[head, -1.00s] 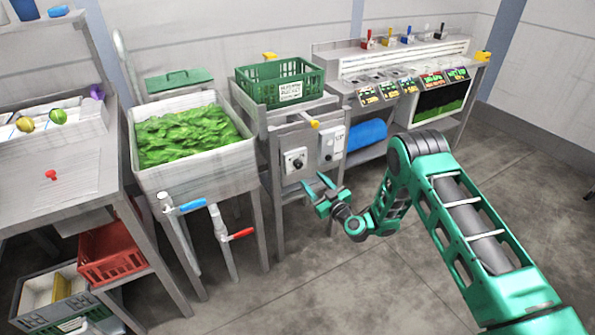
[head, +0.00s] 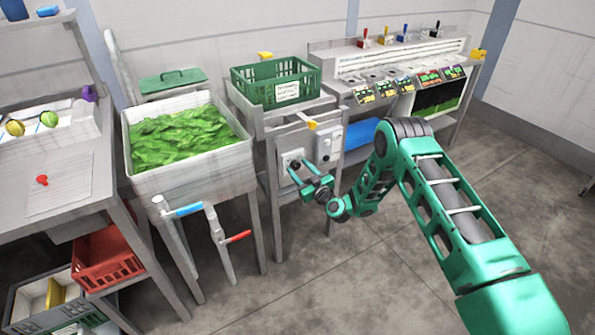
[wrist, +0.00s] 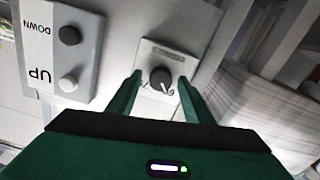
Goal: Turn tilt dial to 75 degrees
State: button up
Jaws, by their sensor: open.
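The tilt dial (wrist: 160,79) is a round black knob on a pale square plate with markings around it, seen in the wrist view. My gripper (wrist: 158,82) is open, with one green finger on each side of the dial in that view. I cannot tell whether the fingers touch it. In the head view, my gripper (head: 302,168) is in front of the dial plate (head: 290,158) on the cabinet under the green crate and partly covers it. The angle that the dial points to is too small to read.
A box with UP and DOWN buttons (wrist: 62,50) is beside the dial, also on the cabinet front. A white basin (head: 185,180) of greens stands left of it, with blue and red valve handles below. A green crate (head: 258,90) sits on top. The floor in front is clear.

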jog(key=c, duration=1.1)
jog(key=shift+o, duration=0.2)
jog(key=shift+m, duration=0.3)
jog(key=m, duration=0.4)
jog(key=shift+d+m, duration=0.2)
jog(key=shift+m, duration=0.1)
jog(key=m, duration=0.4)
jog(key=shift+w+d+f+m, duration=0.1)
jog(key=shift+m, duration=0.2)
jog(key=m, duration=0.4)
jog(key=shift+d+f, duration=0.1)
jog(key=shift+m, duration=2)
jog(key=shift+f, duration=0.1)
